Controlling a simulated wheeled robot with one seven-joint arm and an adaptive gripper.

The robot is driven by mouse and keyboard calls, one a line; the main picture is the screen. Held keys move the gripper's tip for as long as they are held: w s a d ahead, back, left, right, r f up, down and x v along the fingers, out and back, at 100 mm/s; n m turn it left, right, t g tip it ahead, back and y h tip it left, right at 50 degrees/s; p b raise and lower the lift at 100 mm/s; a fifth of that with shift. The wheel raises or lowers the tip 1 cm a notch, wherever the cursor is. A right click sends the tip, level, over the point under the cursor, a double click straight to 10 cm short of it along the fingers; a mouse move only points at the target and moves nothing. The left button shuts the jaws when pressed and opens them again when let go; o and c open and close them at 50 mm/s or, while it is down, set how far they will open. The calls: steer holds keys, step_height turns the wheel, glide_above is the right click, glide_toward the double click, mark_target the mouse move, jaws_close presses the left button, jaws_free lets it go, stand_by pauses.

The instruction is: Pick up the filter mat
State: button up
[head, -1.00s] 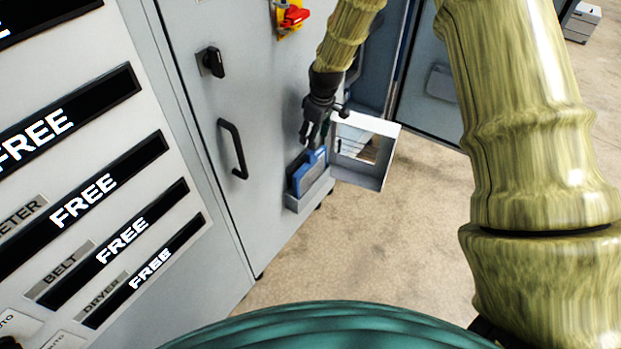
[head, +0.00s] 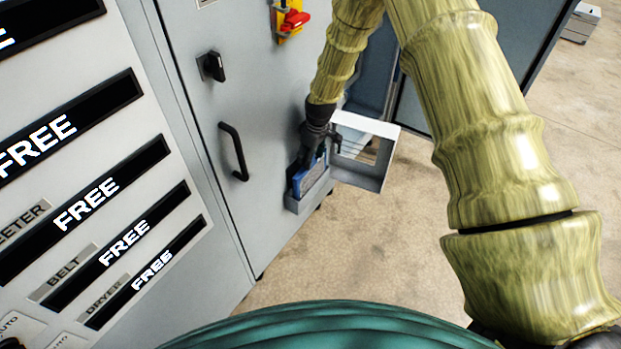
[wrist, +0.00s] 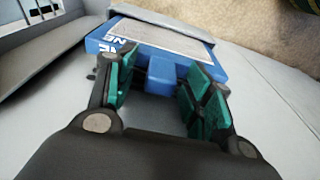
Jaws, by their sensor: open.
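The filter mat (wrist: 205,45) is a blue-framed panel with a grey face. In the wrist view it lies ahead of my gripper (wrist: 160,88), and its blue tab (wrist: 166,72) sits between the two green-padded fingers. The fingers are open, with a gap visible beside the tab. In the head view the blue mat (head: 309,178) stands in a grey holder (head: 313,196) on the cabinet's side. My gripper (head: 318,152) is right above it and hides its upper part.
A grey open-fronted box (head: 372,160) juts out just right of the holder. The cabinet door (head: 225,90) with a black handle (head: 233,152) is to the left. A red and yellow switch (head: 291,20) is above. The floor (head: 340,250) in front is clear.

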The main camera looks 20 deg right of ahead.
steer(key=shift+f, duration=0.25)
jaws_close()
steer(key=shift+r, duration=0.15)
